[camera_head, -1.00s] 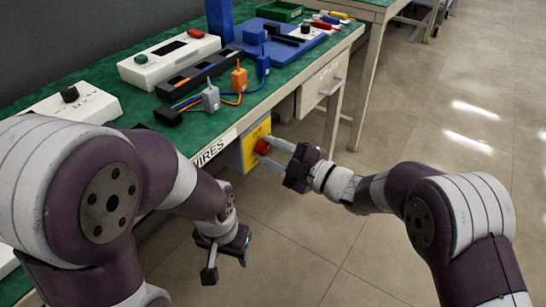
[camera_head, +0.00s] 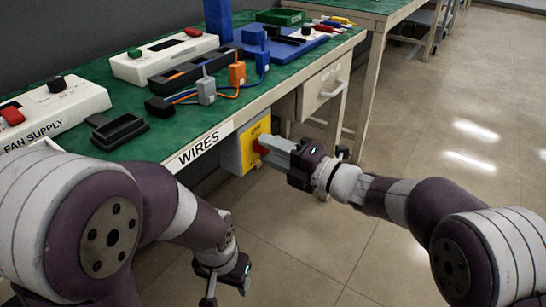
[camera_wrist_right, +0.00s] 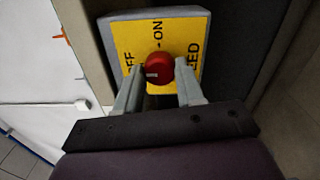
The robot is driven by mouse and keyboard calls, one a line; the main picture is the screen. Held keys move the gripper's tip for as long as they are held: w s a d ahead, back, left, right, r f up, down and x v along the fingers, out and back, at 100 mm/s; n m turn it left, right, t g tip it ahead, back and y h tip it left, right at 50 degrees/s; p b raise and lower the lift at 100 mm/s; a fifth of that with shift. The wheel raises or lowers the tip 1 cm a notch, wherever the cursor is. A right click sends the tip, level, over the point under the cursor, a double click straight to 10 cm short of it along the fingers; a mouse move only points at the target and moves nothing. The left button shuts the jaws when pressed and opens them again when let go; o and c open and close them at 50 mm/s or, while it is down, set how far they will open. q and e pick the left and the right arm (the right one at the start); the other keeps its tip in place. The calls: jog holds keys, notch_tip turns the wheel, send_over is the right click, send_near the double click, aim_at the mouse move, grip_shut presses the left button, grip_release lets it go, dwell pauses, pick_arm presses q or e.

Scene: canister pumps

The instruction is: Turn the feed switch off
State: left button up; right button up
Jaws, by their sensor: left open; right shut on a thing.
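The feed switch is a grey box with a yellow plate (camera_head: 246,154) on the bench's front side, below the WIRES label. Its red knob (camera_wrist_right: 159,68) shows in the right wrist view, with a pale mark on its lower left side. The plate reads ON above the knob, OFF to its left and FEED to its right. My right gripper (camera_head: 268,146) is shut on the knob; its fingers flank it in the right wrist view (camera_wrist_right: 158,92). My left gripper (camera_head: 212,292) is open and empty, low in front of the bench, partly cut off by the frame's bottom edge.
On the green bench top stand the fan supply box (camera_head: 52,110), a white box with green and red buttons (camera_head: 165,58), and coloured plugs with wires (camera_head: 236,76). A drawer (camera_head: 322,88) is right of the switch. Open floor lies farther right.

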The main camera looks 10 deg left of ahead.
jog(key=shift+n, duration=0.3)
jog(key=o, duration=1)
jog(key=shift+o, duration=0.2)
jog(key=p+v, duration=0.4)
jog(key=v, duration=0.8)
jog(key=shift+s+d+p, duration=0.15)
jog(key=shift+d+p, duration=0.15)
